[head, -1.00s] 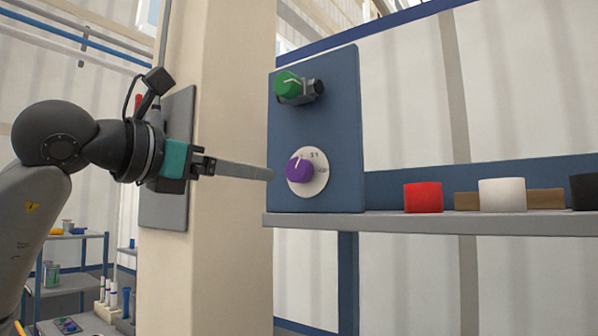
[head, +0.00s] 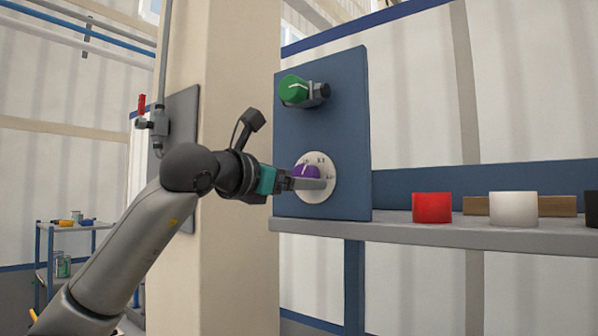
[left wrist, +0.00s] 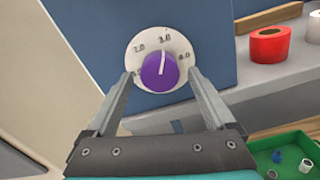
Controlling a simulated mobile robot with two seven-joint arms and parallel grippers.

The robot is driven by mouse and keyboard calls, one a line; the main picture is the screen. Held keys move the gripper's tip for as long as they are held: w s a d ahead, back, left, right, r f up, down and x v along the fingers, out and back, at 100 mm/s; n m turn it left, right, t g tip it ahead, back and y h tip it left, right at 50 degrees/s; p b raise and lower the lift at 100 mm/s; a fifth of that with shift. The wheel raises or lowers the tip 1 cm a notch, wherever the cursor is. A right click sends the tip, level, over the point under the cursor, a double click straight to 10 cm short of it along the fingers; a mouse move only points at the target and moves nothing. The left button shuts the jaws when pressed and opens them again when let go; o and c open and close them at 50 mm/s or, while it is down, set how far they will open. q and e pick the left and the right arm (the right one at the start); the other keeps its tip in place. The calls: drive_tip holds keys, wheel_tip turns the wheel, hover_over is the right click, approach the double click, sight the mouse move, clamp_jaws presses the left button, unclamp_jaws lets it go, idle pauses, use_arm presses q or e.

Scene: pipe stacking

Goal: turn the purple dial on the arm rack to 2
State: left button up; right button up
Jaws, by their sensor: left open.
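The purple dial (head: 305,171) sits on a white numbered plate (head: 325,185) on the blue panel. In the left wrist view the purple dial (left wrist: 158,72) faces me. Its white line points nearly straight up, toward a mark that looks like 3.0; a mark like 2.0 lies to its upper left. My left gripper (head: 312,184) is open in front of the dial and partly covers it. In the left wrist view its fingertips stand on either side of the dial, apart from it as far as I can tell. My right gripper is not in view.
A green knob (head: 293,89) on a metal fitting is above the dial on the panel (head: 345,130). A red cylinder (head: 432,207) and a white one (head: 513,209) stand on the shelf (head: 430,233) to the right. A beige column (head: 235,80) is behind my arm.

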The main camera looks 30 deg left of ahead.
use_arm(q)
drive_tip(key=shift+w, duration=0.4)
drive_tip(key=shift+c, duration=0.2)
drive_tip(key=c, duration=1.3)
drive_tip(key=shift+n, duration=0.4)
drive_tip(key=shift+s+d+r+n+b, duration=0.15)
drive_tip(key=shift+n+b, duration=0.75)
drive_tip(key=shift+n, duration=1.85)
drive_tip(key=shift+w+d+n+b, duration=0.1)
drive_tip(key=shift+n+b, duration=0.75)
drive_tip(key=shift+n, duration=1.9)
